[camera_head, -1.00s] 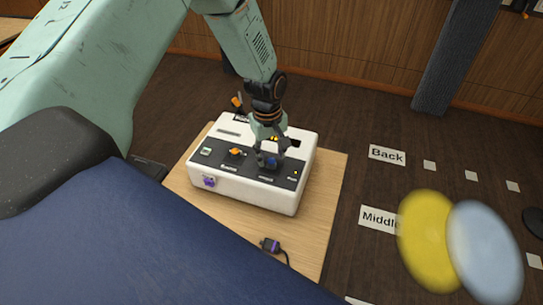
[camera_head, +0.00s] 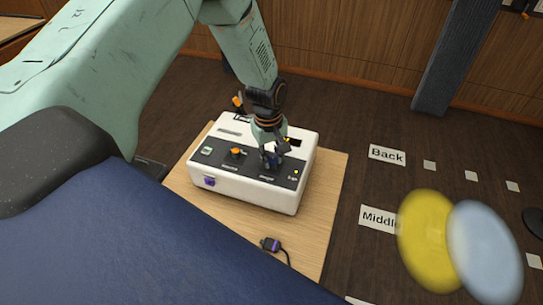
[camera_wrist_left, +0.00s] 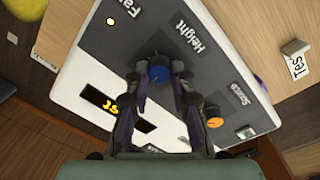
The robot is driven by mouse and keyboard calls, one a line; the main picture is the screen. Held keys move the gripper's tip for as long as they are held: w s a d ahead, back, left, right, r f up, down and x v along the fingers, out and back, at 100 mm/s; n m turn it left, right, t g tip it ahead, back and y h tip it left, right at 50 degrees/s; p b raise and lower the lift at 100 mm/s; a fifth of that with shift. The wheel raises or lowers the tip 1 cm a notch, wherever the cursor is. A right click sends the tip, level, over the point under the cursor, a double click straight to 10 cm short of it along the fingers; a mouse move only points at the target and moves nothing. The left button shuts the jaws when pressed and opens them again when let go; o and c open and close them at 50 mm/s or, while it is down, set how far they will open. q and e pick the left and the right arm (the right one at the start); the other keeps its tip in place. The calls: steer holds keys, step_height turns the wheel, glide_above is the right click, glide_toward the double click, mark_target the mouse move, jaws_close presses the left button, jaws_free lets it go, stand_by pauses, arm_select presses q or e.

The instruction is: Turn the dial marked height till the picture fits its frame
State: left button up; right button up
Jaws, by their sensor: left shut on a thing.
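The control box (camera_head: 245,196) is white with a dark top panel and stands on a wooden board. An orange dial (camera_head: 236,152) marked Source stands to the left. A dark display (camera_wrist_left: 115,110) with glowing orange characters is partly hidden by a finger. The picture and its frame cannot be made out. My right gripper is not in view.
A purple-ended cable plug (camera_head: 270,244) lies on the wooden board (camera_head: 305,240) in front of the box. Labels Back (camera_head: 387,155) and Middle (camera_head: 379,218) lie on the dark floor to the right. Blurred yellow (camera_head: 428,240) and pale blue (camera_head: 484,252) discs show at lower right.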

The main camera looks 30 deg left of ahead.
arm_select(q)
jaws_close()
steer(key=m+b, duration=0.1)
steer(key=m, duration=0.3)
steer(key=shift+m, duration=0.3)
steer(key=o, duration=0.9)
jaws_free()
steer(key=shift+s+d+r, duration=0.1)
steer(key=shift+o, duration=0.2)
step_height(320, 180, up, 12)
steer(key=shift+a, duration=0.3)
steer(key=shift+s, duration=0.15)
